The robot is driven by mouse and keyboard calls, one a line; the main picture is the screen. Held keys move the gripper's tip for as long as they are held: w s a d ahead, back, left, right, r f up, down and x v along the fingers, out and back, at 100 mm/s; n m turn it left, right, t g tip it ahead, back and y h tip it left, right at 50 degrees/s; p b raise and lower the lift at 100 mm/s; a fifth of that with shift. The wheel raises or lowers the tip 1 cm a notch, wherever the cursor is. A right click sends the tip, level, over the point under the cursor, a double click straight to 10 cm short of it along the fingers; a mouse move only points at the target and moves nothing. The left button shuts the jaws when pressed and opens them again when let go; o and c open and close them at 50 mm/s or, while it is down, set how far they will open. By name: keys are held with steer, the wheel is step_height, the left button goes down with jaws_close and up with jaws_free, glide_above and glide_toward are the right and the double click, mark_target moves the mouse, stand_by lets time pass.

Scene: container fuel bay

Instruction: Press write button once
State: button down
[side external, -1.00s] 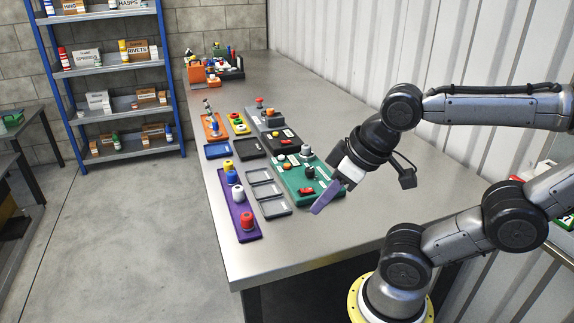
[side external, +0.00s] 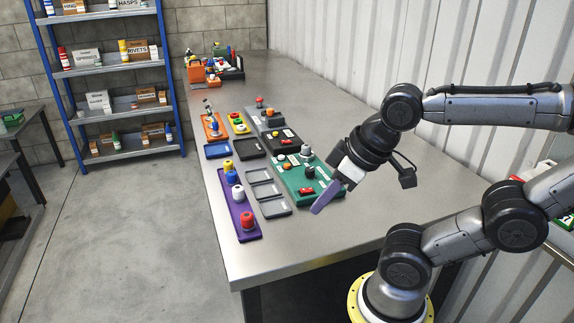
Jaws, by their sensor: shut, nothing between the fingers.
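A green panel (side external: 294,178) lies on the metal bench. My gripper (side external: 320,207) is shut and empty. Its purple fingers point down and left over the near right edge of the green panel. I cannot tell whether they touch anything. My gripper hides part of the panel's right side.
A purple tray (side external: 236,203) with red, white, blue and yellow knobs lies left of grey trays (side external: 276,208). A black panel (side external: 284,140) and a grey box with a red button (side external: 262,116) lie farther back. The bench's near end (side external: 262,262) is clear.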

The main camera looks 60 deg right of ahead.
steer(key=w+a+r+n+t+y, duration=0.1)
steer(key=w+a+r+t+y, duration=0.15)
steer(key=w+r, duration=0.45)
steer(key=w+d+m+t, duration=0.1)
steer(key=w+d+m, duration=0.1)
steer(key=w+d, duration=0.3)
steer(key=w+d+m, duration=0.1)
steer(key=w+d, duration=0.1)
steer(key=w, duration=0.6)
steer(key=w+d+f+m+h, duration=0.1)
steer(key=w+d+m, duration=0.1)
steer(key=d, duration=0.5)
steer(key=w+d+f+m+h, duration=0.1)
steer(key=w+d+f+m, duration=0.15)
steer(key=d, duration=0.45)
steer(key=s+d+f+m+h, duration=0.1)
steer(key=s+d+f+m, duration=0.1)
steer(key=d, duration=0.4)
steer(key=s+d+f+m+h, duration=0.1)
steer(key=d+f+m, duration=0.1)
steer(key=d+f, duration=0.2)
steer(key=d, duration=0.2)
steer(key=shift+s+d, duration=0.4)
steer(key=shift+m, duration=0.25)
steer(key=shift+f, duration=0.1)
